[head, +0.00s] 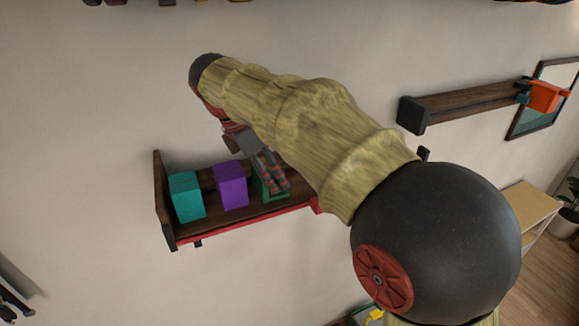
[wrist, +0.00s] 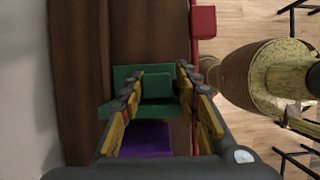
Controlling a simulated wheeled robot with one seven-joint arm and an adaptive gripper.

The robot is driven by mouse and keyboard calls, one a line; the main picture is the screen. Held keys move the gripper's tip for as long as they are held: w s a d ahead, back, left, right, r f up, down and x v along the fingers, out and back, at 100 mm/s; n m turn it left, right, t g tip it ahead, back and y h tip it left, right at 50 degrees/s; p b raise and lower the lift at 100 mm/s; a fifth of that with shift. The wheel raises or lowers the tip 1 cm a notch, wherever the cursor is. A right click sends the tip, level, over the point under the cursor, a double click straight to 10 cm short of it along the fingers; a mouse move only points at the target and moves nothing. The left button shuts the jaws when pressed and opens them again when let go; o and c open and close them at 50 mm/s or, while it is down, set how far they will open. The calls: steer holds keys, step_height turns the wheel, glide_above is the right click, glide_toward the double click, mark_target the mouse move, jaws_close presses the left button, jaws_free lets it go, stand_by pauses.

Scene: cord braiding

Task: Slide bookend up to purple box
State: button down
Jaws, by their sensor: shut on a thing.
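The green bookend (head: 262,189) stands on the dark wooden shelf, just right of the purple box (head: 231,185). My gripper (head: 275,182) reaches down over the bookend and is shut on its raised green block. In the wrist view, the bookend (wrist: 155,85) shows between the two fingers of my gripper (wrist: 158,82), and the purple box (wrist: 147,139) lies just below it in the picture. A narrow dark gap seems to separate bookend and box. My fingers hide part of the bookend.
A teal box (head: 187,196) stands left of the purple box, apart from it, near the shelf's end panel (head: 161,199). A red rail (head: 245,223) runs along the shelf's front edge, with a red block (wrist: 203,20) on it. A second shelf (head: 465,103) hangs at right.

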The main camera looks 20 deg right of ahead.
steer(key=shift+w+a+r, duration=0.1)
steer(key=shift+a+r, duration=0.1)
steer(key=shift+a, duration=1)
steer(key=shift+d, duration=0.15)
steer(key=c, duration=1.7)
jaws_free()
steer(key=shift+c, duration=0.2)
steer(key=shift+o, duration=1.4)
steer(key=shift+w+f, duration=0.15)
steer(key=shift+w, duration=0.05)
steer(key=v, duration=0.7)
steer(key=shift+r, duration=0.2)
